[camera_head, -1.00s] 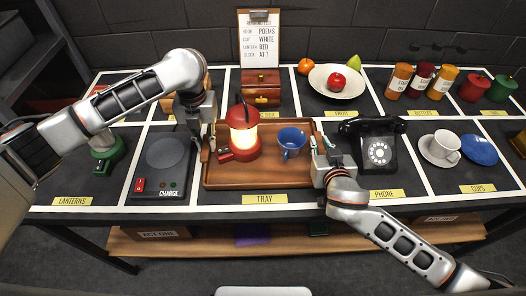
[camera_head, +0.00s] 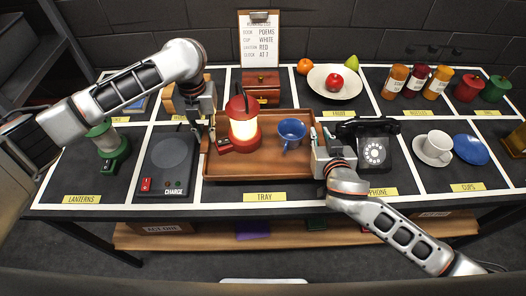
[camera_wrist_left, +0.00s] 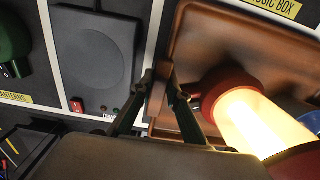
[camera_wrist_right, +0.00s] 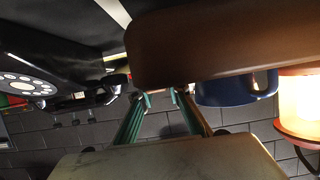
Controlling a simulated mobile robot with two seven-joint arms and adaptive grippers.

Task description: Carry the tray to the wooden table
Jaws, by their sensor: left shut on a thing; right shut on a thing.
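The brown wooden tray (camera_head: 260,170) is at the middle of the dark prop table, just behind the TRAY label. On it stand a lit red lantern (camera_head: 243,128) and a blue cup (camera_head: 291,131). My left gripper (camera_head: 205,137) is shut on the tray's left edge; the left wrist view shows its fingers (camera_wrist_left: 160,92) on the rim. My right gripper (camera_head: 318,140) is shut on the right edge; the right wrist view shows its fingers (camera_wrist_right: 160,97) at the tray wall (camera_wrist_right: 215,45). The tray looks slightly raised. I cannot make out a separate wooden table.
A black telephone (camera_head: 373,152) stands close to the right gripper. A charge plate (camera_head: 167,160) and green lantern (camera_head: 110,150) are on the left. A music box (camera_head: 262,86), fruit plate (camera_head: 331,82) and clipboard (camera_head: 259,40) are behind. A white cup (camera_head: 436,145) is at right.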

